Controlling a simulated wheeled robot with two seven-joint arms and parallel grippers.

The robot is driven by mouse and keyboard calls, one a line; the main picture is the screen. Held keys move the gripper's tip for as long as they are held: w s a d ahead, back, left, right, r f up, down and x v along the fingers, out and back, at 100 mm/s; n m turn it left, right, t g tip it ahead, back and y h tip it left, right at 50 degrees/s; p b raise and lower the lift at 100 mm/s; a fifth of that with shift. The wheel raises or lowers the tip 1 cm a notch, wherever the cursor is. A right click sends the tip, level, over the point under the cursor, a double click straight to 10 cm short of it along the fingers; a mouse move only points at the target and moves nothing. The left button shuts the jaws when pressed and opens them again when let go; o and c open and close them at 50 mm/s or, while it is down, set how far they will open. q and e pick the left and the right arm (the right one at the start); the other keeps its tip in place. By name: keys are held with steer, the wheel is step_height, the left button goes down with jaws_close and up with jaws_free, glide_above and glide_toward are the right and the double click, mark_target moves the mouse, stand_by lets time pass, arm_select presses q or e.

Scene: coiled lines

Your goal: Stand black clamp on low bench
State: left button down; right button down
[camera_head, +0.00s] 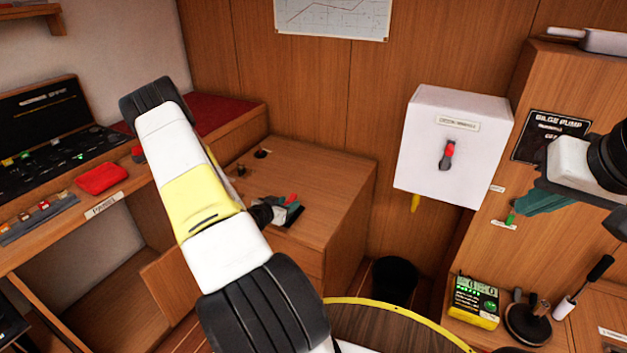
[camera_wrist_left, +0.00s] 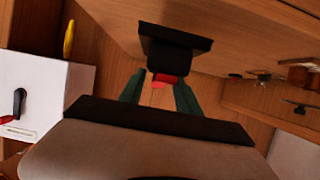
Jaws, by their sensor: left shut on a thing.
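The black clamp (camera_head: 296,211), with a red part, is at the near edge of a low wooden bench (camera_head: 325,178) in the head view. The left wrist view shows the clamp as a black block (camera_wrist_left: 175,48) with a red end between my teal fingers. My left gripper (camera_head: 283,214) is shut on it, partly hidden behind my left arm. Wood lies close behind the clamp; I cannot tell whether they touch. My right gripper (camera_head: 540,204) is at the far right, away from the bench; its finger gap is not clear.
Small fittings (camera_head: 261,154) sit at the bench's back left. A white switch box (camera_head: 455,110) hangs on the wall to the right. A red pouch (camera_head: 101,178) lies on the left desk. A black bin (camera_head: 395,280) stands right of the bench. Much of the bench top is clear.

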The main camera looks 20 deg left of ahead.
arm_select(q)
steer(key=w, duration=0.3)
steer(key=w+a, duration=0.1)
steer(key=w, duration=0.2)
steer(key=w+a, duration=0.1)
steer(key=w, duration=0.2)
steer(key=shift+w+a+f, duration=0.1)
steer(key=shift+w+f, duration=0.15)
steer(key=shift+f, duration=0.15)
steer(key=shift+w+f, duration=0.15)
steer(key=shift+w, duration=0.1)
steer(key=shift+a+f, duration=0.1)
steer(key=shift+f, duration=1.5)
steer(key=shift+f, duration=0.15)
steer(key=c, duration=0.9)
jaws_free()
steer(key=shift+s, duration=0.15)
steer(key=shift+o, duration=0.2)
